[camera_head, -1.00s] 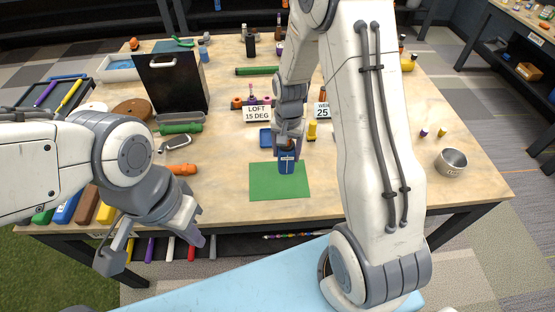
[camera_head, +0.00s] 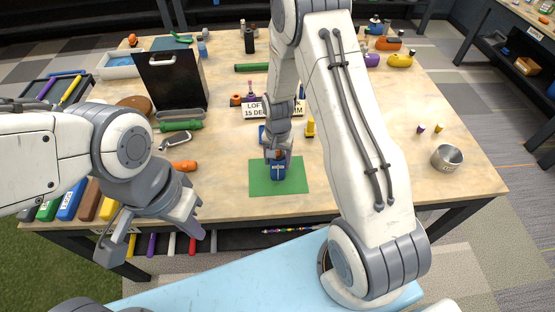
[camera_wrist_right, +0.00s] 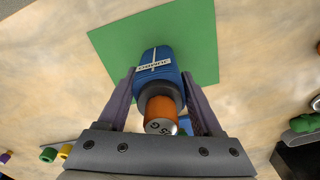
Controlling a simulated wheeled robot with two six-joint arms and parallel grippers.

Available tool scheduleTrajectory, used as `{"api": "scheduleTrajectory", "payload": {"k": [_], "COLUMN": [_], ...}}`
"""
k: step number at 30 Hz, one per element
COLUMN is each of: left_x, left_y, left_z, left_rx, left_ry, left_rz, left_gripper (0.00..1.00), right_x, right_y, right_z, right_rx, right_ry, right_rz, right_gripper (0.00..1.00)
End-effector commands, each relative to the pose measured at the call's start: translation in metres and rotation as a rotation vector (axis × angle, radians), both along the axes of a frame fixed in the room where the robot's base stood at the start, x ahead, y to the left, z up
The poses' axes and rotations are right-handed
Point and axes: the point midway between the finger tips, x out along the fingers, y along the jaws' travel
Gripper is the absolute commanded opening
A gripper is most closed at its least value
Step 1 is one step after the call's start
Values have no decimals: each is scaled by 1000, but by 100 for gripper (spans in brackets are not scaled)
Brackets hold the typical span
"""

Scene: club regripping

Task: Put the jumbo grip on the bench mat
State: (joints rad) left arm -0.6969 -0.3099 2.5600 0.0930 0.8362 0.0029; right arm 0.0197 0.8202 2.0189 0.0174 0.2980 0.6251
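The jumbo grip (camera_head: 278,172) is a thick blue piece with a white label. It shows in the right wrist view (camera_wrist_right: 158,66), with a dark collar and an orange, silver-ended cylinder at its near end. My right gripper (camera_head: 278,157) has its fingers on both sides of the grip, in the right wrist view (camera_wrist_right: 160,85) too. The green bench mat (camera_head: 260,181) lies flat beneath the grip, also in the right wrist view (camera_wrist_right: 120,45). I cannot tell whether the grip touches it. My left gripper (camera_head: 155,243) is open and empty in front of the table edge.
A black upright case (camera_head: 172,80) stands behind left, with a green-handled tool (camera_head: 180,126) before it. An orange-handled tool (camera_head: 183,165) lies left of the mat. A sign (camera_head: 256,109) stands behind it. A metal bowl (camera_head: 447,158) is far right; tabletop between is mostly clear.

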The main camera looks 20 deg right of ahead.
Motion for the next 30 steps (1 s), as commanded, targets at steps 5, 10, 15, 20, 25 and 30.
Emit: {"api": "scheduleTrajectory", "payload": {"k": [5, 10, 15, 20, 25, 30], "left_x": [0, 0, 0, 0, 0, 0], "left_y": [0, 0, 0, 0, 0, 0], "left_z": [0, 0, 0, -9, -18, -24], "left_rx": [0, 0, 0, 0, 0, 0], "left_ry": [0, 0, 0, 0, 0, 0], "left_rz": [0, 0, 0, 0, -1, -1], "left_gripper": [0, 0, 0, 0, 0, 0], "right_x": [0, 0, 1, 2, 1, 0], "right_y": [0, 0, 0, 0, -1, -1], "right_z": [0, 0, 9, 34, 71, 102], "right_rx": [0, 0, 0, -1, 0, -1], "right_ry": [0, 0, -4, -7, -8, -4], "right_rz": [-1, -1, -1, -1, -1, -1], "right_gripper": [95, 95, 95, 95, 95, 95]}}
